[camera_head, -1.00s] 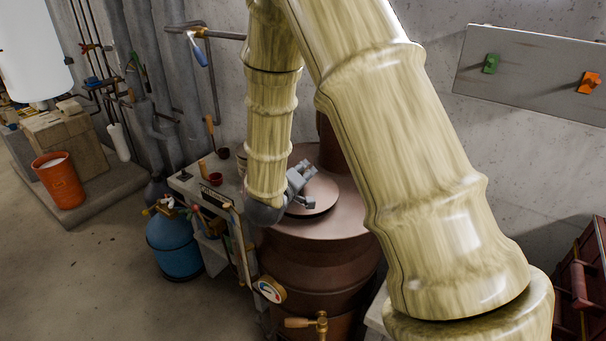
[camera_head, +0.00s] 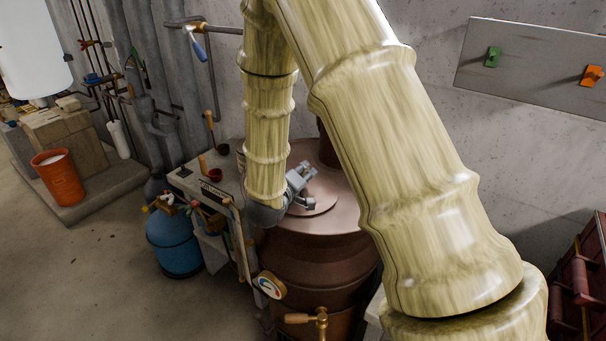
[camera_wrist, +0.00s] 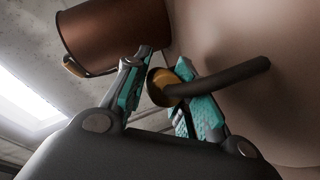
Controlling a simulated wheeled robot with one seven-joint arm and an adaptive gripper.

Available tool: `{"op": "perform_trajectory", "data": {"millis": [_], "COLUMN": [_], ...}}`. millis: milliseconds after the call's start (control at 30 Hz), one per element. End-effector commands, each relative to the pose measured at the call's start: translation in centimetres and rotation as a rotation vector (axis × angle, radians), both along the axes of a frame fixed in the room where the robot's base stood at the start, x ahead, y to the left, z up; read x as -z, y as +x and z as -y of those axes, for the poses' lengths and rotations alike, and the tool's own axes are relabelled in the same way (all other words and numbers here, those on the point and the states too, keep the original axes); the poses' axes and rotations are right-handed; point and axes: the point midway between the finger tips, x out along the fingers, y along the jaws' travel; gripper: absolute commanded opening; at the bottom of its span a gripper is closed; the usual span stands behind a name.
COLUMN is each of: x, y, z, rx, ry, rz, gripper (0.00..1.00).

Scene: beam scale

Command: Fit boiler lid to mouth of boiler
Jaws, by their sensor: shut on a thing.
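The boiler (camera_head: 315,250) is a large copper-brown vessel standing in the middle of the head view. The boiler lid (camera_head: 325,195), a round copper disc, lies over its top at the mouth. I cannot tell whether a small gap remains beneath it, and the mouth itself is hidden. My gripper (camera_head: 306,186) is over the lid, seen from the side. In the wrist view my gripper (camera_wrist: 166,66), with teal pads, is shut on the lid's dark handle with brass ends (camera_wrist: 238,80). The broad brownish surface at right there is probably the lid or boiler top.
A gauge (camera_head: 270,285) and a brass tap (camera_head: 320,322) stick out of the boiler's front. A cluttered bench (camera_head: 205,180) adjoins it at left, with a blue gas cylinder (camera_head: 174,243). A red rack (camera_head: 580,285) stands at right. The left floor is open.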

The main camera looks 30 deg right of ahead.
Motion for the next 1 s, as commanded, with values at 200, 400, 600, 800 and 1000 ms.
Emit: {"op": "perform_trajectory", "data": {"millis": [200, 400, 600, 800, 1000], "x": [0.4, 0.6, 0.6, 0.6, 0.3], "y": [0.0, 0.0, 0.0, 0.0, -0.6], "z": [0.0, 0.0, 0.0, 0.0, -1.0], "rx": [0.000, 0.000, 0.000, 0.000, -0.002], "ry": [-0.001, -0.001, 0.001, 0.001, 0.001], "rz": [0.002, 0.002, 0.001, -0.001, -0.001], "gripper": [0.00, 0.31, 0.51, 0.51, 0.51]}}
